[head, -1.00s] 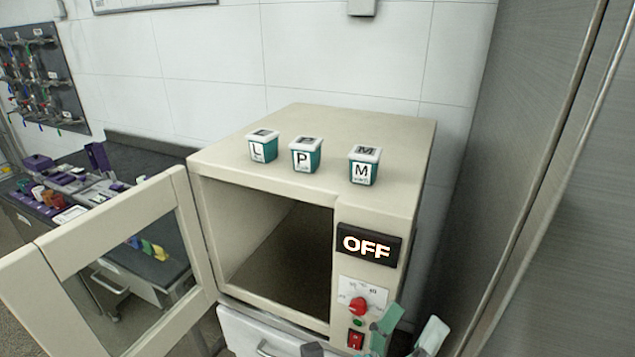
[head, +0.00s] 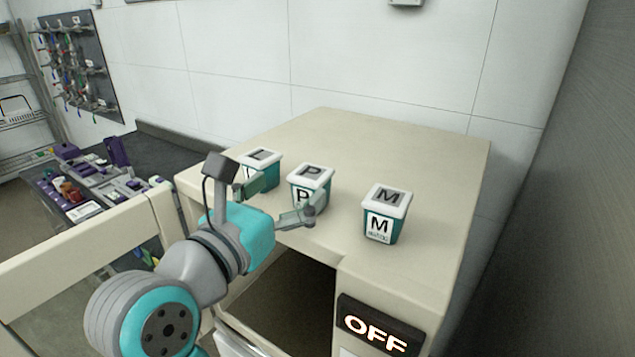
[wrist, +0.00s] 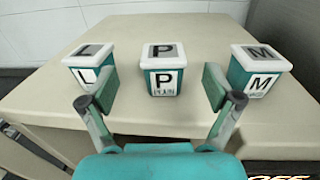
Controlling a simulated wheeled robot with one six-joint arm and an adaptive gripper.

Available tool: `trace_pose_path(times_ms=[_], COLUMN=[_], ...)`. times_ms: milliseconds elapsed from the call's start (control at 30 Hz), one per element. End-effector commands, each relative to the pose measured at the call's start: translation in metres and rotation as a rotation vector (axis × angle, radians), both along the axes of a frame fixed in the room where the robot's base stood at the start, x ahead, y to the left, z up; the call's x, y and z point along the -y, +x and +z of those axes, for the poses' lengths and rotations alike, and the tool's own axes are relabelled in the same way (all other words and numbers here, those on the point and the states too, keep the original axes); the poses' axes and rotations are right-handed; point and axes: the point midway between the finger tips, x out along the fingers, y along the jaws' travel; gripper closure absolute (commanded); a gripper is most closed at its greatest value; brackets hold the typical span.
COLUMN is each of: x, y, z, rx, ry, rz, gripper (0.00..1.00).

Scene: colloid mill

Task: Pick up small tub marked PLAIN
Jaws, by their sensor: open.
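The small tub marked PLAIN (head: 310,186) is teal with a white lid and a letter P, upright on top of the beige cabinet. In the wrist view the PLAIN tub (wrist: 163,70) stands centred ahead, beyond and between the spread fingers. My gripper (head: 283,202) is open and empty, at the cabinet's front edge just short of the tub. In the wrist view my gripper (wrist: 161,93) has one finger on each side of the tub's line, apart from it. In the head view a finger hides part of the tub's lower front.
The L tub (head: 262,168) stands close to the left and the M tub (head: 386,212) to the right, on the cabinet top (head: 400,150). The cabinet's door (head: 90,245) hangs open at left. A display (head: 378,325) reads OFF. Free room lies behind the tubs.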

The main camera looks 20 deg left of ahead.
Motion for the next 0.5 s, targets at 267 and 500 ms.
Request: trace_pose_path(times_ms=[267, 500], x=[0.003, 0.005], y=[0.035, 0.048], z=[-0.001, -0.003], rx=[0.0, 0.001], ry=[-0.002, -0.002], rz=[-0.002, -0.004], gripper=[0.1, 0.1])
